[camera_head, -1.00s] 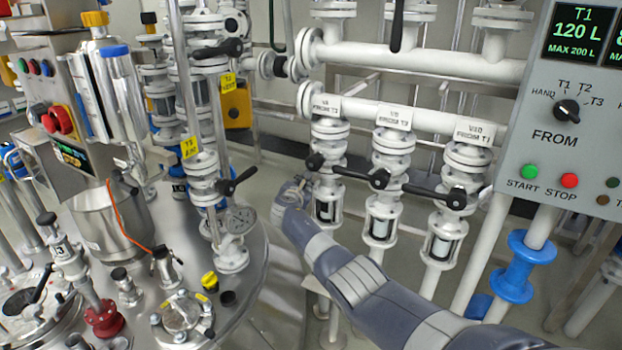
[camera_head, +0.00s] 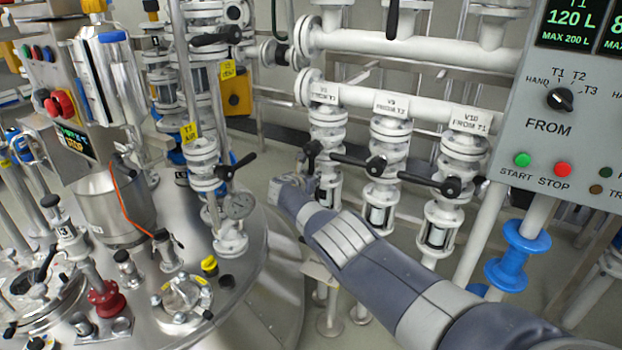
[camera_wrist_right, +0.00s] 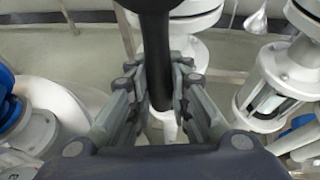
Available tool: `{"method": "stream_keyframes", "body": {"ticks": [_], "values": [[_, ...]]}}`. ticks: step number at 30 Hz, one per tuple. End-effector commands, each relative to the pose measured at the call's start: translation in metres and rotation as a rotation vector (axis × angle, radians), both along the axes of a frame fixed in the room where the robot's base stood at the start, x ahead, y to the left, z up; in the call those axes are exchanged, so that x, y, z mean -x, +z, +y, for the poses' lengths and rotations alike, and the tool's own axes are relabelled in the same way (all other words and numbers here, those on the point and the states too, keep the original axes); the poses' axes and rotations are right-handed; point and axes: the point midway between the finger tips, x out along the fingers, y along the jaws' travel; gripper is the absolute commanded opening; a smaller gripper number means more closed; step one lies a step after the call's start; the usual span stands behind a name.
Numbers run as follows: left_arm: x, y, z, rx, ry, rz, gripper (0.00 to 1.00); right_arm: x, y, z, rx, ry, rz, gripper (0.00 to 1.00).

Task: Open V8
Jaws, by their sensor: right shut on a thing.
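The leftmost of three white valves (camera_head: 327,124) on the lower pipe has a label too blurred to read for certain; by its place beside V9 and V10 it looks like V8. Its black lever (camera_head: 313,149) points toward me and down, and its end is hidden by my right gripper (camera_head: 302,183). In the right wrist view my right gripper (camera_wrist_right: 163,98) has its fingers closed on both sides of the black lever (camera_wrist_right: 155,50). My left gripper is not in view.
V9 (camera_head: 388,130) and V10 (camera_head: 463,145) stand to the right, their black levers pointing left. The control panel (camera_head: 560,130) is at the right. A steel vessel (camera_head: 255,270) with fittings fills the left. The arm passes in front of the lower pipes.

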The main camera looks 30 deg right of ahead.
Motion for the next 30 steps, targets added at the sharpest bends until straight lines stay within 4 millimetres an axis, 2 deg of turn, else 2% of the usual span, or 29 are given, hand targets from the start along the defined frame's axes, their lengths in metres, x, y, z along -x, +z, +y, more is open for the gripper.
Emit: {"method": "stream_keyframes", "body": {"ticks": [1,9,10,12,30], "values": [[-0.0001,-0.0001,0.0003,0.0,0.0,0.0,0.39,0.0039,-0.0068,-0.0012,-0.001,-0.007,0.014,0.0],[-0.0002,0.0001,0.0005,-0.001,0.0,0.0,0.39,0.0042,-0.0075,-0.0013,-0.002,-0.006,0.016,0.0],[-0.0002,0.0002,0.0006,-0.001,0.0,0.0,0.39,0.0042,-0.0075,-0.0013,-0.002,-0.006,0.016,0.22],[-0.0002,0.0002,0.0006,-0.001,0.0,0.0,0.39,0.004,-0.0073,-0.0014,-0.002,-0.006,0.014,0.38],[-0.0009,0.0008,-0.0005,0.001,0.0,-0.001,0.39,0.001,-0.002,0.006,0.0,0.003,0.003,0.39]]}}
